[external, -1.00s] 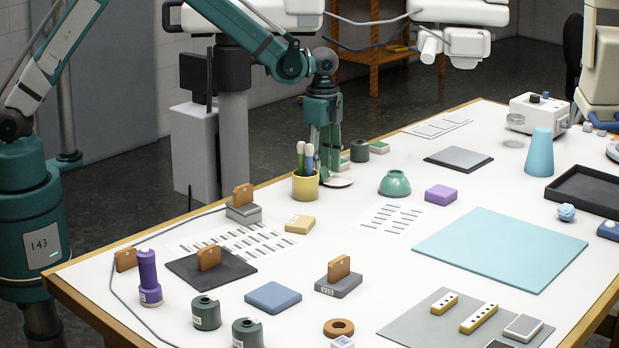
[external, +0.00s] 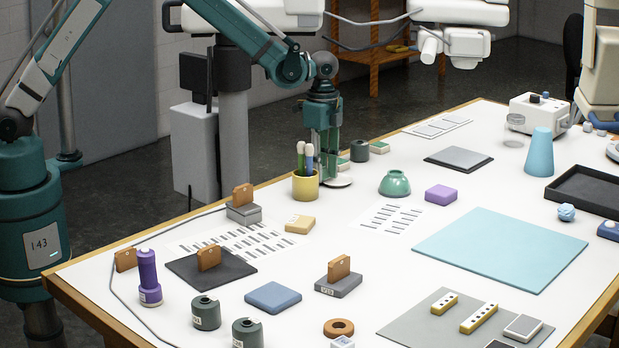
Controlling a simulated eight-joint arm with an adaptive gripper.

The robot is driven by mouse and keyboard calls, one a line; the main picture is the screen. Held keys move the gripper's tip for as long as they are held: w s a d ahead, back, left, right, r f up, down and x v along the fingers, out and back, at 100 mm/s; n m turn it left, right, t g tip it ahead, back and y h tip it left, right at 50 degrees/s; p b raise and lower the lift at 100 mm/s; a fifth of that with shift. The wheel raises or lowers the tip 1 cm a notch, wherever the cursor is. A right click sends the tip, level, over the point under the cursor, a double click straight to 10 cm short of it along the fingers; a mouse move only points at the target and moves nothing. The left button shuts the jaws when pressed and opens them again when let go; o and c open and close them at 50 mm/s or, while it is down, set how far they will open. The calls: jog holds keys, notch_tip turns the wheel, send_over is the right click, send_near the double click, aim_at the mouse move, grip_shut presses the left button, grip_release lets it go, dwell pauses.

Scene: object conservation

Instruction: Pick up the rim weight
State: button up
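My gripper (external: 328,168) points straight down at the back edge of the table, behind and right of the yellow cup. Its fingertips are near a pale round disc (external: 338,181) on the table, partly hidden by the cup; I cannot tell whether they touch it. Whether the fingers are open is too small to tell. No piece is clearly readable as the rim weight. Candidates include a small dark cylinder (external: 359,151) right of my gripper, and two dark green labelled cylinders (external: 206,313) (external: 247,334) at the front left.
The yellow cup (external: 305,187) with upright brushes stands close to my gripper. A green bowl (external: 394,184), a purple block (external: 441,195) and a tan block (external: 299,223) are nearby. A large blue mat (external: 500,250) is bare.

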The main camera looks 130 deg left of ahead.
jog(key=shift+r, duration=0.1)
jog(key=shift+c, duration=0.3)
jog(key=shift+r+b, duration=0.35)
jog(key=shift+r, duration=4.55)
jog(key=shift+c, duration=0.2)
jog(key=shift+m, duration=0.8)
jog(key=w+a+p, duration=0.1)
jog(key=w, duration=0.1)
jog(key=w+a+p, duration=0.1)
jog(key=a, duration=0.1)
jog(key=shift+w+r+p, duration=0.35)
jog(key=shift+w+r, duration=0.05)
jog(key=shift+f, duration=0.1)
send_over(340, 183)
jog(key=shift+f+p, duration=0.35)
jog(key=shift+f, duration=2.7)
